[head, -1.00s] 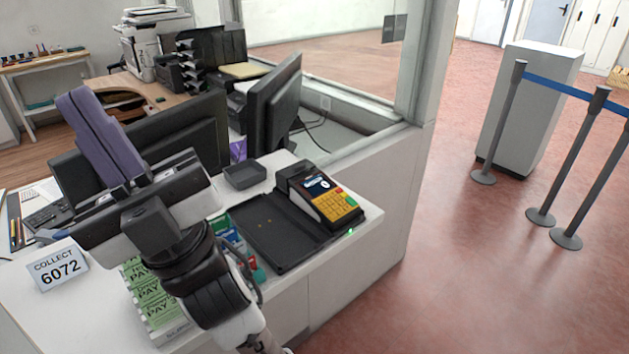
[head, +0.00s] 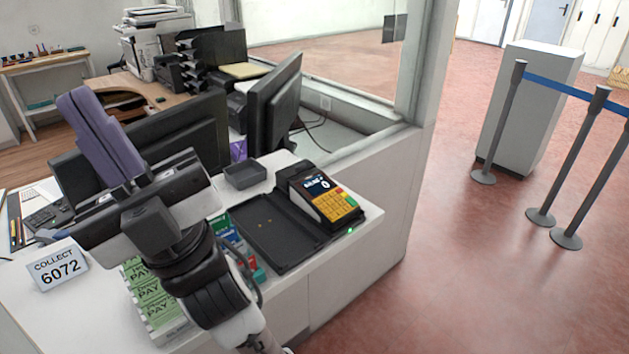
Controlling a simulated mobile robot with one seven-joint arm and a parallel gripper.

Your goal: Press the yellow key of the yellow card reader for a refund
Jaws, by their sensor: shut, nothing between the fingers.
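The card reader (head: 322,200) stands on the right part of the counter in the head view. It has a black body, a lit screen showing a 0, and a yellow keypad (head: 340,207) facing up. A red key and a green key show along the keypad's right side; the yellow key is too small to make out surely. My gripper (head: 76,101) is at the left, raised in front of a dark monitor, with its purple fingers together and empty. It is well apart from the reader, with the open black tray between my wrist and the reader.
The shallow black tray (head: 270,232) lies left of the reader, with small coins in it. A small grey box (head: 243,174) sits behind it. Green pay slips (head: 150,300) and a "COLLECT 6072" sign (head: 58,266) are at the front left. Monitors (head: 275,100) and a glass partition stand behind.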

